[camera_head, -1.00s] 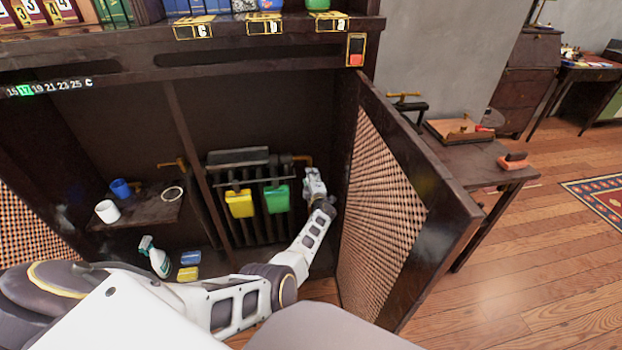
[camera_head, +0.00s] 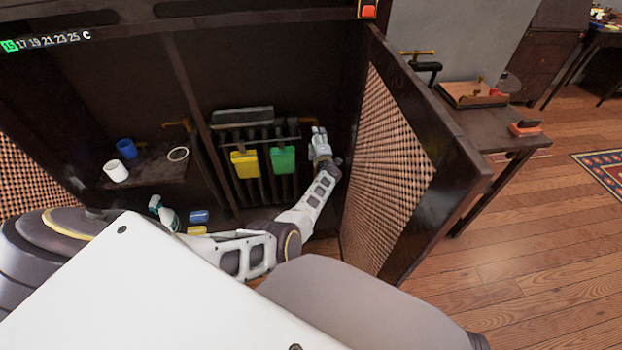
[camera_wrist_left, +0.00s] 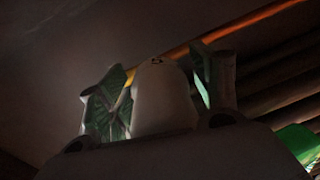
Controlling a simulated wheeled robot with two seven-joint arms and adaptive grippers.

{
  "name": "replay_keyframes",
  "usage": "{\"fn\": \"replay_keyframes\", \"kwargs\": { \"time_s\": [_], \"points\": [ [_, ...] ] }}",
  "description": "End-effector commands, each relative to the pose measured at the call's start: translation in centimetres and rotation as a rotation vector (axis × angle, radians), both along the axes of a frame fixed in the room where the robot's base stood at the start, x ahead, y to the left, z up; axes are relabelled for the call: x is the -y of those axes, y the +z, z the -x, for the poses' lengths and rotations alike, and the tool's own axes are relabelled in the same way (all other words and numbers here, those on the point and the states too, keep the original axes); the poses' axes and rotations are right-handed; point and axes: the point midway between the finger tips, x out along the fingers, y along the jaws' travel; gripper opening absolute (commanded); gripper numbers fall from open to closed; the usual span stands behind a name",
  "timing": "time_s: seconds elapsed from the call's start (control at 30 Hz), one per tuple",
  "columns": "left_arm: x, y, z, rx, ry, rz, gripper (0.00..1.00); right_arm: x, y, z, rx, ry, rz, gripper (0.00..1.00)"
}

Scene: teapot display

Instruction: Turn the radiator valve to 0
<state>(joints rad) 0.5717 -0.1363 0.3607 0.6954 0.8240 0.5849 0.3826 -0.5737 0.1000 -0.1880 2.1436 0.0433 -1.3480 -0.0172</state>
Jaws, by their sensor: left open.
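The dark radiator (camera_head: 242,119) stands in the open cabinet, with a yellow item (camera_head: 244,164) and a green item (camera_head: 283,160) hanging on its front. My left gripper (camera_head: 320,137) is at the radiator's right end, by a brass pipe. In the left wrist view, the pale rounded valve knob (camera_wrist_left: 163,95) stands between the two fingers of my left gripper (camera_wrist_left: 160,88). The fingers are open, one on each side of it; contact cannot be told. A dark mark like a 5 shows on the knob. In the head view the hand hides the knob. My right gripper is not in view.
The open lattice door (camera_head: 395,160) stands close to the right of my left arm. A shelf (camera_head: 150,170) with a white cup (camera_head: 116,172) and blue cup (camera_head: 126,149) is at left. A temperature strip (camera_head: 48,40) has 15 lit green.

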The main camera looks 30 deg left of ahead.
Motion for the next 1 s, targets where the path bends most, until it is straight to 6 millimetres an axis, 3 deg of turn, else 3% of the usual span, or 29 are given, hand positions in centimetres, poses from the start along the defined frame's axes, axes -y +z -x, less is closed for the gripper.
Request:
{"fn": "replay_keyframes", "kwargs": {
  "time_s": [1.0],
  "points": [
    [0.0, -0.3, 0.0, 0.354, 0.0, 0.469, 0.64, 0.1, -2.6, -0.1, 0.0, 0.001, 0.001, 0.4]
  ]
}}
